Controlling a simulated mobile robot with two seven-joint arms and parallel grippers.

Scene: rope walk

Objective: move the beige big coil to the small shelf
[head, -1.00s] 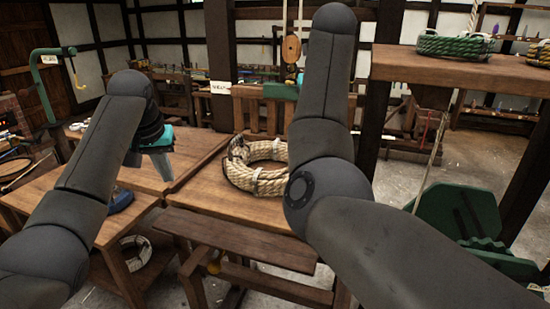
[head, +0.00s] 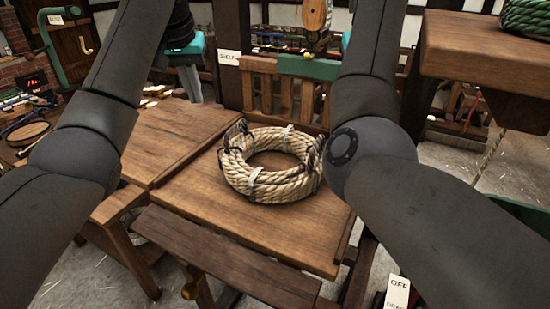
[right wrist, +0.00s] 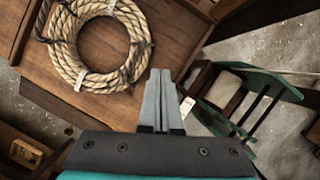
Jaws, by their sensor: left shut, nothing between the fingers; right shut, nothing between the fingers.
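The beige big coil (head: 272,163) is a thick ring of rope with pale ties and dark straps. It lies flat on a wooden table (head: 200,205), and it also shows in the right wrist view (right wrist: 75,62). My left gripper (head: 194,92) is shut and empty, to the left of the coil and behind it, pointing down. My right gripper (right wrist: 158,98) is shut and empty in the right wrist view, its fingertips close beside the coil in the picture. In the head view my right arm hides it. I cannot tell which surface is the small shelf.
A raised wooden board (head: 490,45) at the right carries a green coil (head: 527,16). A slatted wooden back (head: 285,90) stands behind the table. A lower plank (head: 220,262) runs along its front. A pulley block (head: 316,14) hangs at the top. A sign (head: 229,58) is on the post.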

